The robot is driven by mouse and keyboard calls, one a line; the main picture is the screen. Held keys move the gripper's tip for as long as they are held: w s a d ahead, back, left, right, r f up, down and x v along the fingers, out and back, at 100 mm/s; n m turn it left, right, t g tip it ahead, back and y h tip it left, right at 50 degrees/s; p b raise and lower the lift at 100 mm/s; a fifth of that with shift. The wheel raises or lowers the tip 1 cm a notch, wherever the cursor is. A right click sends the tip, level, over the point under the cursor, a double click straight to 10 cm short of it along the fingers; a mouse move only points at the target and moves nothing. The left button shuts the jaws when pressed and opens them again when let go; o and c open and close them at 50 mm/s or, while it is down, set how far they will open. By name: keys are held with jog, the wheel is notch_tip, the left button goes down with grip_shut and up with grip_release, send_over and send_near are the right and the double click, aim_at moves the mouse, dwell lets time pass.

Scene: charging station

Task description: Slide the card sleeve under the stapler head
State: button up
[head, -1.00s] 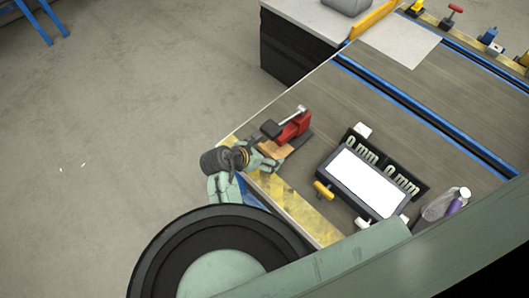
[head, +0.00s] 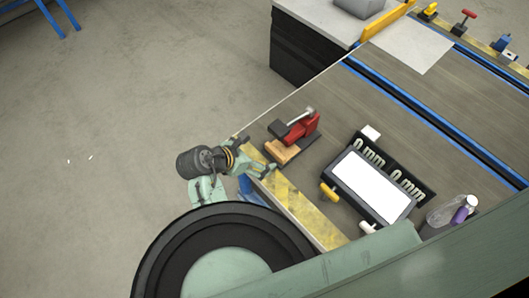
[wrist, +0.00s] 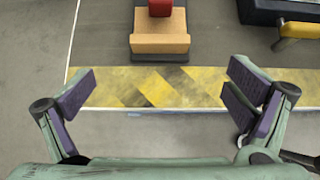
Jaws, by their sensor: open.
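The tan card sleeve (head: 283,152) lies on the dark base at the near end of the red stapler (head: 304,128). In the wrist view the sleeve (wrist: 160,40) is at top centre, with the red stapler part (wrist: 160,8) right behind it. The sleeve's far end meets the red part; how far it reaches under the head is hidden. My gripper (head: 262,170) is at the table's near edge, short of the sleeve and apart from it. In the wrist view my gripper (wrist: 163,92) is wide open and empty, its fingers either side of the sleeve's line.
A yellow-black striped strip (head: 300,208) runs along the table edge. A device with a white screen (head: 370,185) and a yellow-handled tool (head: 329,192) stand right of the stapler. A clear bottle (head: 445,211) is further right.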

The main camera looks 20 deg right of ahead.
jog(key=shift+v, duration=1.2)
